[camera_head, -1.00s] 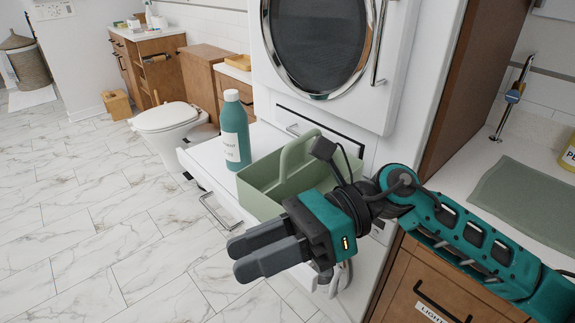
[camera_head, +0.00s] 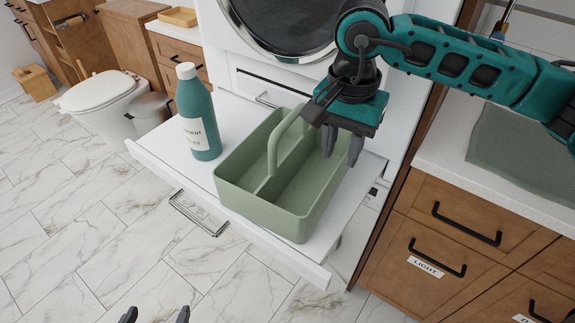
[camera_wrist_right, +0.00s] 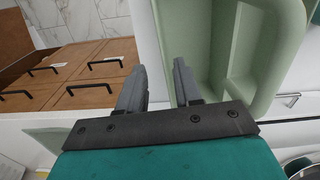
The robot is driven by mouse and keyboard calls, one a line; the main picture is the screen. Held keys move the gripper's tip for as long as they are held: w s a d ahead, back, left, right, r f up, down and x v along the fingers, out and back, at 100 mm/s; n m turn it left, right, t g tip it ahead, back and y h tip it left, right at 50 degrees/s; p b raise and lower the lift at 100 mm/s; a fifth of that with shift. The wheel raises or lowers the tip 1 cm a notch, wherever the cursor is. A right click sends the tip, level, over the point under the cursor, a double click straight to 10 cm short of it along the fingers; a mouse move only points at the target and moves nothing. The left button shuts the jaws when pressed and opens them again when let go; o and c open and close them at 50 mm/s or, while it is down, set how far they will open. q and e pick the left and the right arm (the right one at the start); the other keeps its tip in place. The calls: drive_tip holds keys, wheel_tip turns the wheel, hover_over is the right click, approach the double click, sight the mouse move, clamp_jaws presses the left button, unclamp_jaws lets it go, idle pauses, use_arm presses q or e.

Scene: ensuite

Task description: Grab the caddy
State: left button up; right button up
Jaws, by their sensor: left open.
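The caddy (camera_head: 245,203) is a sage-green open box with an arched handle (camera_head: 272,150) and a divider. It sits upright on the pulled-out white shelf. My right gripper (camera_head: 342,145) is above the caddy's right side, fingers pointing down and apart. In the right wrist view, my gripper (camera_wrist_right: 158,85) has a gap between its fingers, and the caddy's wall (camera_wrist_right: 166,35) lines up with that gap. I cannot tell whether either finger touches it. My left gripper (camera_head: 155,316) shows only two dark fingertips, apart, at the bottom edge, away from the caddy.
A teal detergent bottle (camera_head: 198,115) stands on the white shelf (camera_head: 165,142), left of the caddy. A washer or dryer is behind. A wooden cabinet (camera_head: 440,240) with a counter (camera_head: 455,165) and green mat is on the right. Marble floor (camera_head: 85,235) is clear on the left.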

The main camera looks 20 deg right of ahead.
sight(334, 181)
wheel_tip(334, 181, down, 9)
drive_tip(key=shift+w+a+r+p, duration=0.1)
drive_tip(key=shift+w+p, duration=0.05)
drive_tip(key=shift+p, duration=0.15)
drive_tip(key=shift+c, duration=0.5)
clamp_jaws()
